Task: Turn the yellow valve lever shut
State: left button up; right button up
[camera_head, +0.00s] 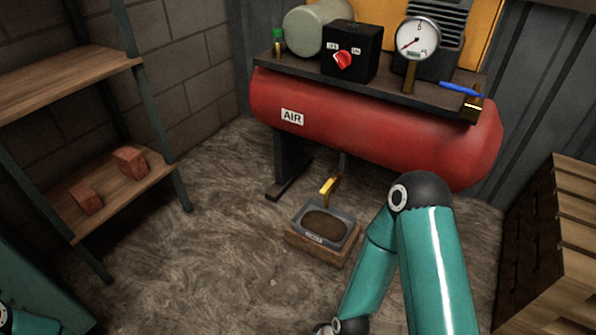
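The yellow valve lever (328,187) is small and sits low under the red air tank (350,118), at the bottom of a short pipe. It points down and to the left, just above a grey drain pan (325,222). Whether the valve is open or shut cannot be told at this size. My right arm stands in the right foreground, to the right of the lever and pan, bent at its elbow. Its gripper is out of the frame. Only a bit of my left arm shows at the lower left corner, and its gripper is out of the frame.
The pan holds something dark and sits on a wooden block (318,251). A gauge (417,39), red knob (343,60) and blue lever (460,89) are on top of the tank. Shelves (130,190) with bricks stand left, wooden pallets (565,215) right. Floor left of the pan is clear.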

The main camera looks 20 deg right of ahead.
aim_at(326, 187)
jog(key=z, duration=0.15)
jog(key=i, duration=0.95)
jog(key=z, duration=0.45)
